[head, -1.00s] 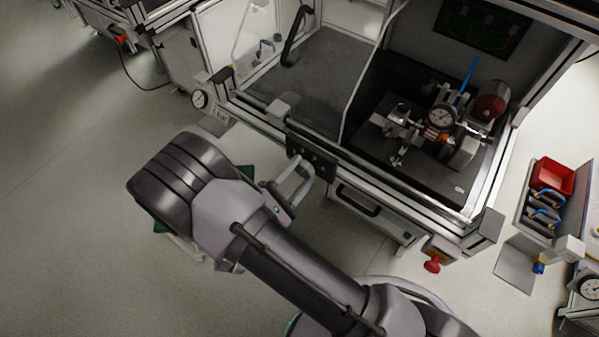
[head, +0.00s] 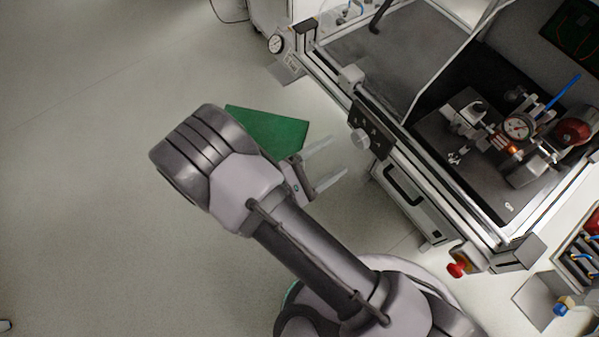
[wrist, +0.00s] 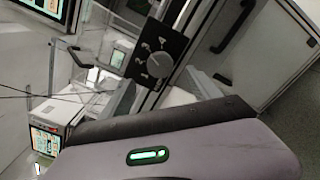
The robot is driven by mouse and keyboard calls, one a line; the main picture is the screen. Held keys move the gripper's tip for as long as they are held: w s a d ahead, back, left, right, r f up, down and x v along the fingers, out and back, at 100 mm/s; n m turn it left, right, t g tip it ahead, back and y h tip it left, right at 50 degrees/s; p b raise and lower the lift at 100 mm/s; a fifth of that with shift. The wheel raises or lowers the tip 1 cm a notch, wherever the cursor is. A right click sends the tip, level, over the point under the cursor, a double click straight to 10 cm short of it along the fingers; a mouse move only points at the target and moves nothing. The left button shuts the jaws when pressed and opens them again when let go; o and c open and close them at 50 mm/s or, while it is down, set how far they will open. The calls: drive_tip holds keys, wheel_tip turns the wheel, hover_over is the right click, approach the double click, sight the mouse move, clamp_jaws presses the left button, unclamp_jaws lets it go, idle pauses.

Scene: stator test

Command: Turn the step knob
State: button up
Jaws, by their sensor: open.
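The step knob (head: 360,139) is a round silver knob on a black panel (head: 379,132) at the bench's front edge. The wrist view shows the knob (wrist: 157,66) on the black panel (wrist: 160,45), with white step numbers around it. I cannot tell which number it points at. My gripper (head: 339,157) is open and empty, its two pale fingers spread. In the head view it lies just left of and below the knob, with a visible gap between them.
The bench holds a test fixture with a dial gauge (head: 517,127). A drawer handle (head: 404,186) and a red stop button (head: 457,269) sit on its front. A green mat (head: 268,130) lies on the floor behind my gripper. Open floor is at left.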

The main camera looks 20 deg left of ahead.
drive_tip(key=p+v, duration=0.1)
drive_tip(key=v, duration=0.9)
drive_tip(key=shift+f, duration=0.1)
drive_tip(key=w+d+r+m+g, duration=0.4)
drive_tip(key=d+r+m+g, duration=0.8)
drive_tip(key=d+r+g, duration=0.35)
drive_tip(key=s+d+r+m+t+y, duration=0.3)
drive_tip(key=d+r+m+t+y, duration=0.3)
drive_tip(key=r+m+y, duration=0.5)
drive_tip(key=shift+s+d+r+m, duration=0.4)
drive_tip(key=shift+d+r+m, duration=0.25)
drive_tip(key=shift+r, duration=0.25)
idle(0.9)
